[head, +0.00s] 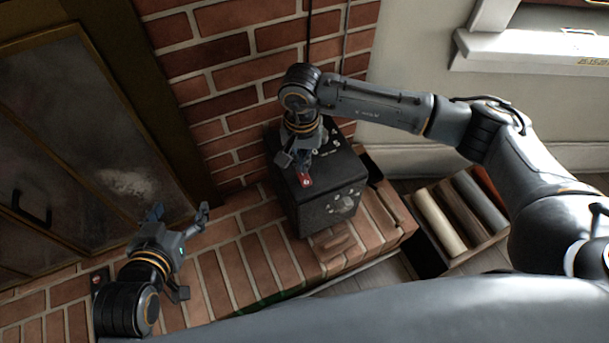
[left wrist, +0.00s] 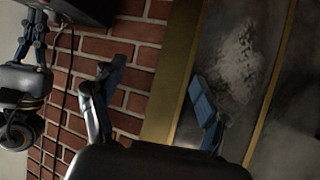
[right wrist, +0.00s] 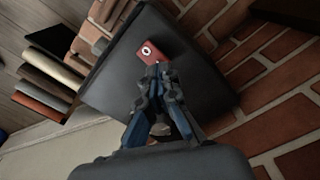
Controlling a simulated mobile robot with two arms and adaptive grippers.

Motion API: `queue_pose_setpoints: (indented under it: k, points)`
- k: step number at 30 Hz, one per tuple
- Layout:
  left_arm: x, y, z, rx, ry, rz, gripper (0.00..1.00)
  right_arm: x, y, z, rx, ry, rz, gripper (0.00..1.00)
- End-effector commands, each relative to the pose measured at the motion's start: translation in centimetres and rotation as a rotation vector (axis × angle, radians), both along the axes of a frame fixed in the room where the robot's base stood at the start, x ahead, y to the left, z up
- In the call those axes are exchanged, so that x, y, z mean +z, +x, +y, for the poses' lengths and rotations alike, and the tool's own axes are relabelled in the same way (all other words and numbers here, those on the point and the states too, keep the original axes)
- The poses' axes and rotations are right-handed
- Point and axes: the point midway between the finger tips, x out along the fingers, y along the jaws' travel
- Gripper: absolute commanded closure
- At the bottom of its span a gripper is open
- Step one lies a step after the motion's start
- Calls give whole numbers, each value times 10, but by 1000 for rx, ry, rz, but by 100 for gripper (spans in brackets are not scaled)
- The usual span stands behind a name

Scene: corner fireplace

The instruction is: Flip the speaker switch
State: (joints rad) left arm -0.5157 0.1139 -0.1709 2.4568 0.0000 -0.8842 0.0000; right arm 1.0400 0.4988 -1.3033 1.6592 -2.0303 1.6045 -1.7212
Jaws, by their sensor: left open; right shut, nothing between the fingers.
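The speaker (head: 322,192) is a black box standing on the brick hearth, and it fills the middle of the right wrist view (right wrist: 190,95). A red switch (head: 305,180) with a pale round mark sits on its top face; it also shows in the right wrist view (right wrist: 153,50). My right gripper (head: 297,165) is over the speaker top with its fingers together and empty. Its tips (right wrist: 152,76) are right beside the switch; I cannot tell whether they touch it. My left gripper (head: 180,211) is open and empty, left of the speaker above the hearth.
A brick wall (head: 225,70) rises behind the speaker, with a dark cable running up it. A glass fireplace door (head: 85,130) is at the left. A crate of upright records or books (head: 460,215) stands on the floor right of the hearth.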

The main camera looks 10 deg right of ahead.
Motion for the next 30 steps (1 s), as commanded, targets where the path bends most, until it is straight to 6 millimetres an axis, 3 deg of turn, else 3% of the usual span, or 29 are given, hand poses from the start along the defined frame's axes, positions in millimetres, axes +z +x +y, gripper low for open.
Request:
queue_pose_setpoints:
  k: [30]
  points:
    - [12, 9, -4, -6, -17, -74, 25, -4, 0, 0, 0, 0, 0, 100]
